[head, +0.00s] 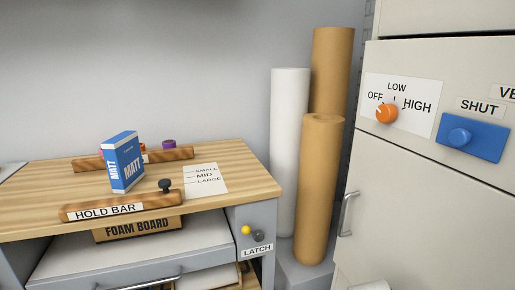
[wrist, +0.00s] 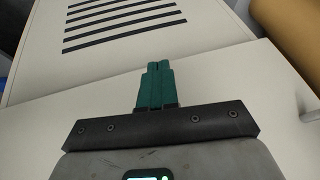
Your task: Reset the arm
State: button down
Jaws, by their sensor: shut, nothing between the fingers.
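My gripper (wrist: 157,68) shows in the wrist view, with its two green fingers closed together and nothing between them. It is in front of a pale cabinet surface (wrist: 230,85); I cannot tell how far off. The fingers do not show in the head view.
In the head view, a wooden bench (head: 245,183) carries a blue MATT box (head: 123,162) and a HOLD BAR (head: 120,207). Tall rolls (head: 318,190) stand between it and a cabinet (head: 430,195) with an orange knob (head: 386,113). Dark slots (wrist: 125,22) show in the wrist view.

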jog(key=s+f+n+g+y, duration=0.15)
jog(key=s+n, duration=0.25)
jog(key=s, duration=0.7)
jog(key=s+f+n+g+y, duration=0.1)
jog(key=s+f+n, duration=0.3)
jog(key=s, duration=0.8)
jog(key=s+f+n+g+y, duration=0.15)
jog(key=s+n, duration=0.35)
jog(key=s, duration=0.6)
notch_tip(320, 180, up, 20)
jog(key=p, duration=2)
jog(key=shift+w+d+t, duration=0.15)
jog(key=shift+w+t, duration=0.1)
jog(key=shift+t, duration=0.15)
